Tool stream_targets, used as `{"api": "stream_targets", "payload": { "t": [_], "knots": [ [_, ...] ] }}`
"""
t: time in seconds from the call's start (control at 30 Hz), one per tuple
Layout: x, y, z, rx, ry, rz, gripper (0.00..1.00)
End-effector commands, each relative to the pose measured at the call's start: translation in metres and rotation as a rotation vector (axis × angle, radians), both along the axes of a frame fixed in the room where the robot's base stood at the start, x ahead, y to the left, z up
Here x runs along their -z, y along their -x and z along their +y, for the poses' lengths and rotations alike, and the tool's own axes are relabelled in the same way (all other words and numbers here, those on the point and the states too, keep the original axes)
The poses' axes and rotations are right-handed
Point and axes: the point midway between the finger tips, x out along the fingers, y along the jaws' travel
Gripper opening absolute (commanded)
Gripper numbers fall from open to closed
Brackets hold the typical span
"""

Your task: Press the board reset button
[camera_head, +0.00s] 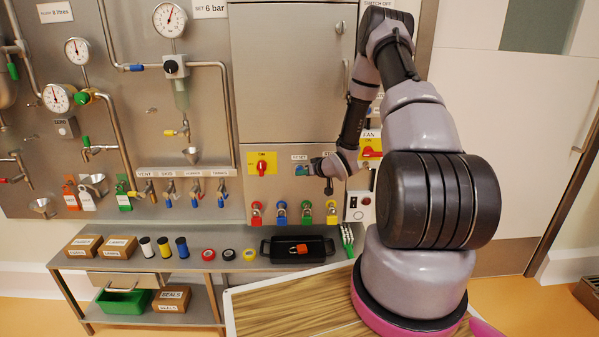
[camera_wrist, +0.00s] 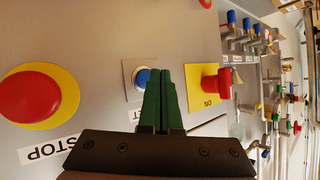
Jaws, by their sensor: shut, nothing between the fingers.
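The blue reset button (camera_wrist: 141,77) sits on a small square plate on the grey board, with a partly hidden label beside it. In the head view, the blue button (camera_head: 300,170) shows just left of my gripper (camera_head: 313,167). In the wrist view, my gripper (camera_wrist: 164,72) has its green fingers shut together and empty. The fingertips overlap the right side of the button in the picture. I cannot tell whether they touch it.
A red STOP button (camera_wrist: 30,97) on a yellow disc is on the left in the wrist view. A red switch (camera_wrist: 211,84) on a yellow plate is close on the right. Several coloured padlocks (camera_head: 280,212) hang below the board, above a black tray (camera_head: 273,250).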

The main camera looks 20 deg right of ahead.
Motion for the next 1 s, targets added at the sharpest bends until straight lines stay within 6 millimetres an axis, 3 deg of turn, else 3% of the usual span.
{"api": "stream_targets", "payload": {
  "t": [1.0],
  "knots": [
    [-0.0002, -0.0082, -0.0024, 0.000, 0.000, 0.000, 0.00]
  ]
}}
